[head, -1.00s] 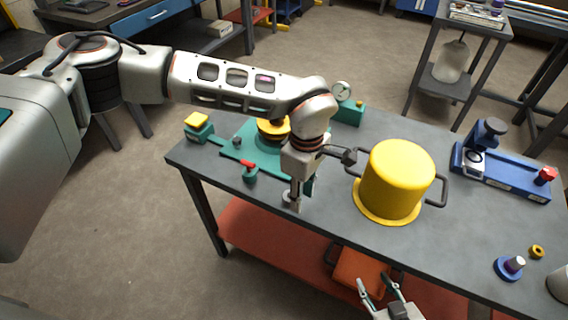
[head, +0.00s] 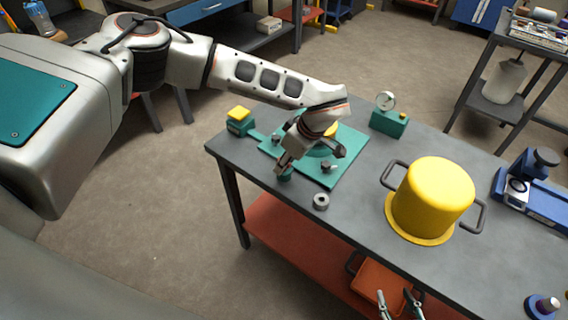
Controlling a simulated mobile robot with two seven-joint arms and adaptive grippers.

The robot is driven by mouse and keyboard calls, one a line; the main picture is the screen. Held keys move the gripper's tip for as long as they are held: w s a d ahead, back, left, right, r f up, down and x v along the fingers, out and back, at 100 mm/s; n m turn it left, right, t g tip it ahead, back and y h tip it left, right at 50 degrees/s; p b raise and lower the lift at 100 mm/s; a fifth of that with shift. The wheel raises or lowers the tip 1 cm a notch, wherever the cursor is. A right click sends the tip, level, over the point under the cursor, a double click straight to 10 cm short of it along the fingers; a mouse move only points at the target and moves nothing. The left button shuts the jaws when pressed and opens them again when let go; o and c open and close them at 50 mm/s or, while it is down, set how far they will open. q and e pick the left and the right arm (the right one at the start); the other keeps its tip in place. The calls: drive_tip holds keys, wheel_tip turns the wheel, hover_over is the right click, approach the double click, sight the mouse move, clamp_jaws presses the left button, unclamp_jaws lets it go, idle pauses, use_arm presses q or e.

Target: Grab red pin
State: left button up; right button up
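The red pin is not visible; my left gripper (head: 284,168) covers the spot above the small teal holder (head: 286,177) at the table's front left. The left gripper points down there, at the near edge of the teal plate (head: 348,166). Its fingers are small and overlapped by the wrist, so I cannot tell whether they are open or shut on the pin. My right gripper (head: 399,303) is at the bottom edge, its two fingers apart and empty, below the table's front edge.
A grey metal ring (head: 321,201) lies just right of the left gripper. A yellow pot (head: 432,196) with dark handles stands further right. A teal gauge block (head: 389,122) and a yellow-topped teal block (head: 239,122) stand behind. An orange bin (head: 378,283) sits on the lower shelf.

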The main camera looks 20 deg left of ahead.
use_arm(q)
drive_tip(key=shift+f, duration=0.15)
clamp_jaws()
